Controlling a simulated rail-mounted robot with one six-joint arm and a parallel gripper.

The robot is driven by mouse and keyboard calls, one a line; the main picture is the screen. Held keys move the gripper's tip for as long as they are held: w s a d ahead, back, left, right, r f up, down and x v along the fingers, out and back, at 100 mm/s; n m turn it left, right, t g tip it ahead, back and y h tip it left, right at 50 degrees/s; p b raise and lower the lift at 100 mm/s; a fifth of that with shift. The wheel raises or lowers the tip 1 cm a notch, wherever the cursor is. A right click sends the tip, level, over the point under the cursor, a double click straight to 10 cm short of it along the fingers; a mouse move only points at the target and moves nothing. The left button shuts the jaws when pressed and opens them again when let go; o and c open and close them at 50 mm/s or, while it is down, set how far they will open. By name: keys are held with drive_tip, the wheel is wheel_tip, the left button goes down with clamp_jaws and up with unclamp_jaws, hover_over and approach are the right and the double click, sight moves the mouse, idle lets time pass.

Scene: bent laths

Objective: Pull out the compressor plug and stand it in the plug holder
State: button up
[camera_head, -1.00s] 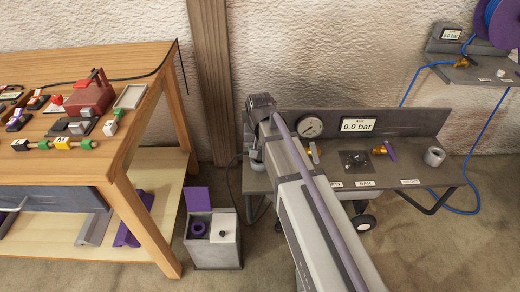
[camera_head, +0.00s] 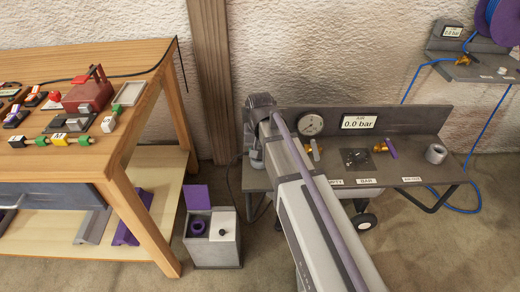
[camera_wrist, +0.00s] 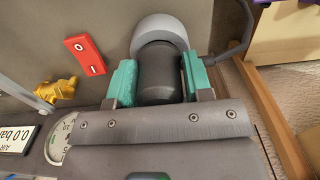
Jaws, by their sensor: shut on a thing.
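My gripper (camera_wrist: 157,76) has its teal pads shut on a dark grey cylinder, the compressor plug (camera_wrist: 158,88), in the wrist view. The plug's far end meets a light grey rounded collar (camera_wrist: 160,30); I cannot tell how deep it sits there. In the head view my gripper (camera_head: 256,152) is at the left end of the grey compressor bench (camera_head: 410,181), and the plug is hidden by my arm. A grey ring-shaped cup (camera_head: 436,153), possibly the plug holder, stands empty-looking at the bench's right end.
A red 0/1 switch (camera_wrist: 85,54) and a brass fitting (camera_wrist: 54,91) lie left of the plug in the wrist view. A gauge (camera_head: 311,124) and a 0.0 bar display (camera_head: 359,122) are on the back panel.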

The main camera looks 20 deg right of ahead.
drive_tip(key=shift+f, duration=0.25)
idle(0.3)
drive_tip(key=o, duration=1.3)
drive_tip(key=shift+c, duration=0.2)
drive_tip(key=shift+o, duration=0.5)
drive_tip(key=o, duration=0.4)
drive_tip(key=shift+c, duration=0.2)
wheel_tip(320, 180, up, 8)
drive_tip(key=p, duration=0.7)
drive_tip(key=shift+f, duration=0.15)
